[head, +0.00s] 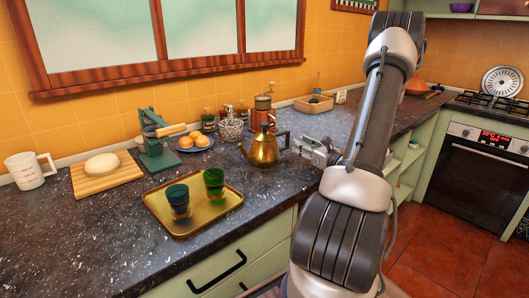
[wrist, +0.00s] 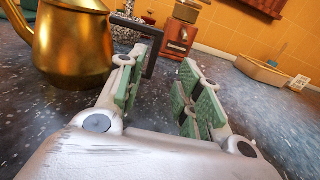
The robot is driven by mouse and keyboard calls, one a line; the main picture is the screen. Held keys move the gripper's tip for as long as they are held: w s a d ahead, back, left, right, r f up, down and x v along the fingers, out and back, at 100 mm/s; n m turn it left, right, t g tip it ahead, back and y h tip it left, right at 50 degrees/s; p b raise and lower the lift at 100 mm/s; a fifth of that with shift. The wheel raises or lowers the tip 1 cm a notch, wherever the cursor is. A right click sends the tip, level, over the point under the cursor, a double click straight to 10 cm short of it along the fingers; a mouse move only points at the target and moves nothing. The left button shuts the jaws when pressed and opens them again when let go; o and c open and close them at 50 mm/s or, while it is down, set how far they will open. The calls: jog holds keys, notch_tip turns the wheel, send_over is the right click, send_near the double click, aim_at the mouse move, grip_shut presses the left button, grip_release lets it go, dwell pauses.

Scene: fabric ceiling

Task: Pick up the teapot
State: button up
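The golden teapot (head: 263,150) stands upright on the dark speckled counter (head: 90,235), with its spout to the left and its dark handle (head: 284,140) to the right. My gripper (head: 302,148) is just right of the handle. In the wrist view, the teapot (wrist: 72,45) fills the upper left, its top cut off. The squared black handle (wrist: 152,55) shows just beyond the left fingertip, toward the gap. My gripper (wrist: 160,80) is open there, with green pads apart and nothing clasped. I cannot tell whether the handle lies between the pads.
A red coffee grinder (head: 264,115) and a wire-patterned utensil pot (head: 231,130) stand behind. A wooden box (head: 314,104) is further back. A green press (head: 157,150) stands left.

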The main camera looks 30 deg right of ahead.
aim_at(289, 140)
jog(key=w, duration=0.3)
jog(key=w+a, duration=0.1)
jog(key=w, duration=0.2)
jog(key=shift+w+a+f, duration=0.1)
jog(key=shift+w+a, duration=0.05)
jog(key=shift+w, duration=0.25)
jog(key=shift+c, duration=0.2)
grip_shut()
